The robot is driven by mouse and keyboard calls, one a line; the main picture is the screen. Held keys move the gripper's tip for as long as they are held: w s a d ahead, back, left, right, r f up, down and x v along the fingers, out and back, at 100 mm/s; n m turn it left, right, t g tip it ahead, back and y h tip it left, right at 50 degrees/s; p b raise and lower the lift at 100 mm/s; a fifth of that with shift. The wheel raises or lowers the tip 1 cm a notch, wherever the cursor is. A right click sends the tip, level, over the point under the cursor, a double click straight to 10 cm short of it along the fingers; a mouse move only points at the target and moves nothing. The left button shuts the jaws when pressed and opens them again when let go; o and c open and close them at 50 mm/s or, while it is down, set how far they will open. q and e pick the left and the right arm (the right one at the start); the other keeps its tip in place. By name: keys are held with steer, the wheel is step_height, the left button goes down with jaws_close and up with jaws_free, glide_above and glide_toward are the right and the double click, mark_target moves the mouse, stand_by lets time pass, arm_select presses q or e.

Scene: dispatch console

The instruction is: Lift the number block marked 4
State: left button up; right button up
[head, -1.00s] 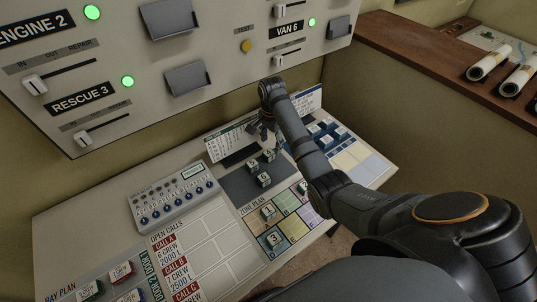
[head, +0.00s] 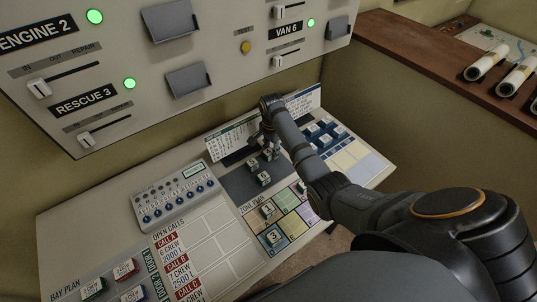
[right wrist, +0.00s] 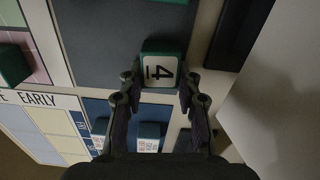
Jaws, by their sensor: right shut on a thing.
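The number block marked 4 (right wrist: 160,72) is green with a white face and shows in the right wrist view between my fingertips. My right gripper (right wrist: 160,88) is shut on it, one finger on each side. In the head view my right gripper (head: 264,143) is low over the back of the dark grey pad (head: 238,181). Other green number blocks (head: 264,178) stand close by on the pad. I cannot tell whether the held block is clear of the pad. My left gripper is not in view.
The zone plan holds green blocks, among them one marked 3 (head: 273,237). A blue area with several blocks (head: 325,131) lies right of my arm. A grey switch box (head: 173,200) stands left. The upright panel (head: 150,40) rises behind the desk.

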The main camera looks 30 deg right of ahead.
steer(key=shift+c, duration=0.7)
steer(key=shift+r, duration=0.15)
steer(key=shift+r, duration=0.3)
steer(key=s+a+r+p, duration=0.2)
steer(key=s+r+p, duration=0.5)
steer(key=s+r, duration=0.5)
steer(key=shift+s+a+p, duration=0.25)
steer(key=shift+s+p, duration=0.1)
steer(key=shift+s, duration=0.5)
